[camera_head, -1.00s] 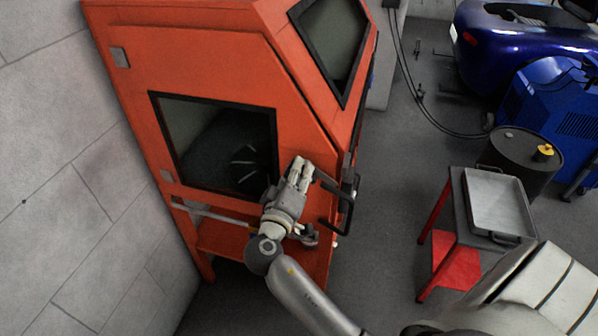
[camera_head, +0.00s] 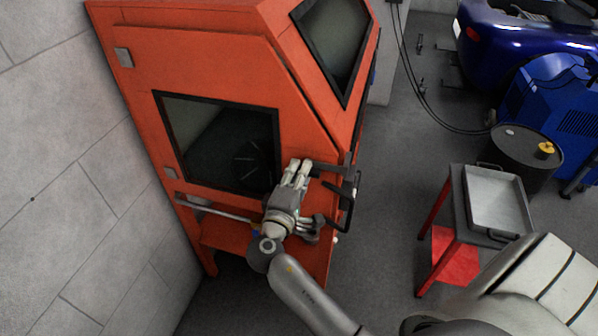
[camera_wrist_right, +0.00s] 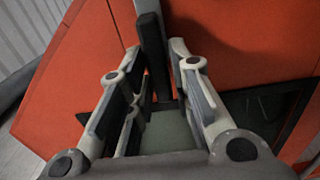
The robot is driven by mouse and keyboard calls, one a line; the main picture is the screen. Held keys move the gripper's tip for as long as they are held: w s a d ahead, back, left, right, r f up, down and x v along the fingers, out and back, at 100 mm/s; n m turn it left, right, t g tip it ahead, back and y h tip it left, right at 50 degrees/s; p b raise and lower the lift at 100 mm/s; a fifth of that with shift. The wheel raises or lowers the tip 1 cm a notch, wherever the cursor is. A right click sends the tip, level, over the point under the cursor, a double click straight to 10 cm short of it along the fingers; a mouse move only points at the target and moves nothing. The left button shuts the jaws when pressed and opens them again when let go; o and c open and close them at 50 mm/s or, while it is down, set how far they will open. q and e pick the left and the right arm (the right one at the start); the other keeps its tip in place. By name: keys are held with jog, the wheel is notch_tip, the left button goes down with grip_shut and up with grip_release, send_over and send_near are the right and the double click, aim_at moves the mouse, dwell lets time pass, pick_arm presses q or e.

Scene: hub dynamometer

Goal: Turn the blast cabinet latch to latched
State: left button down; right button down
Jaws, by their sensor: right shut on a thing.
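The orange blast cabinet (camera_head: 215,65) stands at the left in the head view, with a dark window in its front door. Its latch (camera_head: 332,169) is a dark bar near the door's right edge and lies roughly level across it. My right gripper (camera_head: 298,165) is at the left end of this bar, its fingers pointing up. In the right wrist view the dark latch bar (camera_wrist_right: 152,50) lies between the fingertips of my right gripper (camera_wrist_right: 158,65), which is shut on it. The fingers hide part of the bar. My left gripper is out of view.
A black door handle (camera_head: 347,208) sticks out just right of the gripper. A red cart with a grey tray (camera_head: 494,199), a dark drum (camera_head: 520,160) and a blue car (camera_head: 530,35) stand at the right. The floor between cabinet and cart is clear.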

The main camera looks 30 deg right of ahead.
dwell(0.4)
jog(key=c, duration=1.4)
grip_release()
jog(key=shift+c, duration=0.2)
jog(key=shift+a, duration=0.1)
jog(key=v, duration=1.2)
